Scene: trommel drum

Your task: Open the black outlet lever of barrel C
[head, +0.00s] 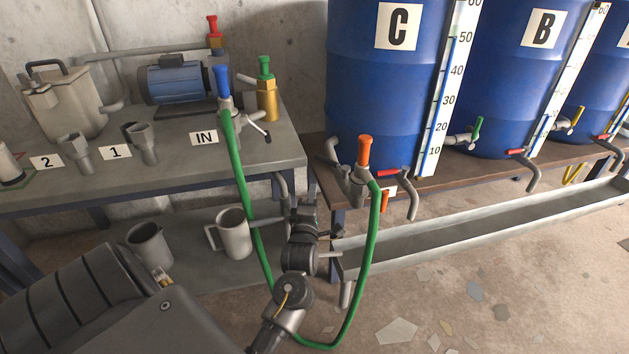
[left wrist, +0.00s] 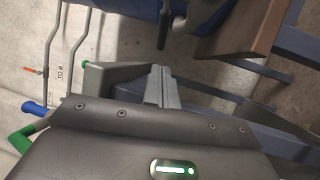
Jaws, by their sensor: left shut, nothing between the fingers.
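Barrel C (head: 382,95) is a blue drum at the upper middle of the head view, marked with a white C plate. A grey outlet pipe (head: 408,190) bends down below it, beside a short red lever (head: 395,173). I cannot make out a black lever there. My left gripper (head: 306,214) is low and left of barrel C, near the bench's right edge, apart from the barrel. It is shut and empty; its fingers show in the left wrist view (left wrist: 162,84). My right gripper is not in view.
A green hose (head: 371,262) loops around my left arm, from the bench to an orange-capped coupling (head: 362,170) before barrel C. A long metal trough (head: 490,225) runs below the barrels. Mugs (head: 232,238) stand on the lower shelf. Barrel B (head: 520,85) is to the right.

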